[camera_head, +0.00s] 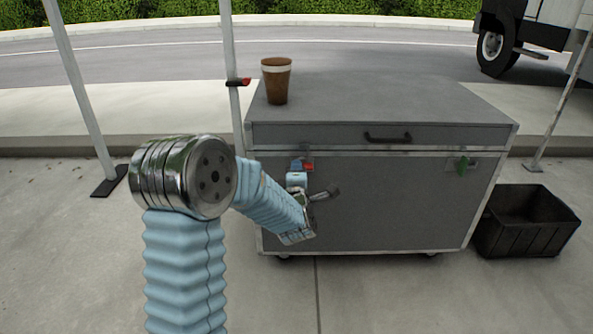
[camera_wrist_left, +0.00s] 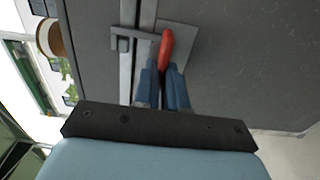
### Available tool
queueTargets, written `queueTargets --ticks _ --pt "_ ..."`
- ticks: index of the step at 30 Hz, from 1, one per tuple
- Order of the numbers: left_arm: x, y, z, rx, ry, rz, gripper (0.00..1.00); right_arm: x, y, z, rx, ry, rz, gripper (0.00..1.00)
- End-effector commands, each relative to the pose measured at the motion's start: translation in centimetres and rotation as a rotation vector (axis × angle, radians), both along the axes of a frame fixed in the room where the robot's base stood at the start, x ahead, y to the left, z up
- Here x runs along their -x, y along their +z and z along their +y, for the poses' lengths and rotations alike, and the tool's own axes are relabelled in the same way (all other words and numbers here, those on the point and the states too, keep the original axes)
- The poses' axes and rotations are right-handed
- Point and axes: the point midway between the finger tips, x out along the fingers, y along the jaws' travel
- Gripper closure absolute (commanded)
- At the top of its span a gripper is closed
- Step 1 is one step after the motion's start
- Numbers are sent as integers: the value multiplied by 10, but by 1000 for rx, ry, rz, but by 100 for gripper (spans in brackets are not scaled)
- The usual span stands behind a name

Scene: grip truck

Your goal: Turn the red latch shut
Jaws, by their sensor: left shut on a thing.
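The red latch (camera_head: 308,167) is on the left front of the grey case (camera_head: 380,200), just below the lid seam. In the left wrist view the red latch (camera_wrist_left: 166,48) shows between the fingertips, in front of a metal plate (camera_wrist_left: 178,42). My left gripper (camera_head: 298,172) reaches the latch from the front and is shut on it. In the left wrist view the blue fingers (camera_wrist_left: 164,70) are close together around the latch's near end. The fingers hide part of the latch. My right gripper is not in view.
A green latch (camera_head: 463,166) is on the right front of the case. A brown cup (camera_head: 276,80) stands on the lid (camera_head: 370,98) at the left. A black crate (camera_head: 526,220) stands on the ground to the right. A pole (camera_head: 231,75) rises behind the case's left side.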

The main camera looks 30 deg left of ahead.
Motion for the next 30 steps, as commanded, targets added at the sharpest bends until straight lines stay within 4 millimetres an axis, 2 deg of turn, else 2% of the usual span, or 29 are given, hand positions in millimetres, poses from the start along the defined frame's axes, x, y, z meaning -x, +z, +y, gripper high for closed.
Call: queueTargets --ticks 12,13,17,26,30 --pt "-1 3 2 7 4 -14 100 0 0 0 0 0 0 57" --pt "-1 3 2 7 4 -14 84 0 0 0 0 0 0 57" --pt "-1 3 2 7 4 -11 64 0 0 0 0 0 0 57" --pt "1 1 0 7 1 -6 64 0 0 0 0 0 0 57" --pt "13 1 -8 9 0 -5 64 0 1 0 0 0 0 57"
